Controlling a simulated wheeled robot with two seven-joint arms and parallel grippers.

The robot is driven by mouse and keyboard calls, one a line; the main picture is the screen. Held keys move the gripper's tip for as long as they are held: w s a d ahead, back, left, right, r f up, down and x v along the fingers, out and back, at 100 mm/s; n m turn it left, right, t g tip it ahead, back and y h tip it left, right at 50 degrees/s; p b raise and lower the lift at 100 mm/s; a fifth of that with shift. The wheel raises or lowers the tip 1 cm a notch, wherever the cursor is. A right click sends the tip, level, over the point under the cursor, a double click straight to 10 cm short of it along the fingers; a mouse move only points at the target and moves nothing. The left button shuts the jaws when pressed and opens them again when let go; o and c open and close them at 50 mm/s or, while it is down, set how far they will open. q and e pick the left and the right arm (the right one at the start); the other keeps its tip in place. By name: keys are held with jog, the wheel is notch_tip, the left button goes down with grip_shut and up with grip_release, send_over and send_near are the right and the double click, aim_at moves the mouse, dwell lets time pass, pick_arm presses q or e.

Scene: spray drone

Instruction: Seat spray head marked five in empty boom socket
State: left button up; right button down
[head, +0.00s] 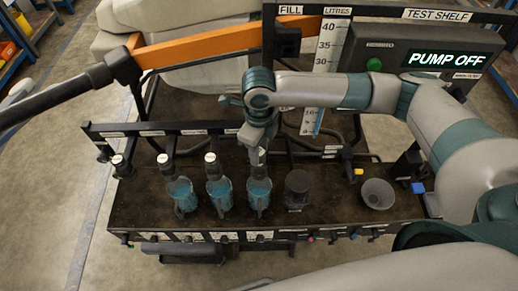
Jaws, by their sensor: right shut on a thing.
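My right gripper (257,146) reaches down over the boom (185,129), shut on a spray head (262,157) with a pale top. The head is partly hidden by the gripper, and its number is too small to read. It stands above the rightmost of three clear cups with teal liquid (258,195). I cannot tell whether it touches a socket. Other pale-topped spray heads (164,162) (211,160) hang along the boom to the left, above the other cups. The empty socket cannot be made out. My left gripper is not in view.
A dark round fixture (297,188) and a grey funnel (378,194) stand on the dark bench (335,205) at right. Behind are a litre scale (328,60), an orange arm (195,48) and a "PUMP OFF" panel (430,60). Black hoses run behind the boom.

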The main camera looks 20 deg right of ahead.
jog(key=shift+f+b, duration=0.55)
jog(key=shift+f, duration=0.6)
jog(key=c, duration=1.2)
grip_release()
jog(key=shift+r, duration=0.15)
jog(key=shift+r+b, duration=0.35)
jog(key=shift+r, duration=0.25)
notch_tip(320, 180, up, 16)
jog(key=b, duration=0.4)
jog(key=shift+f, duration=0.15)
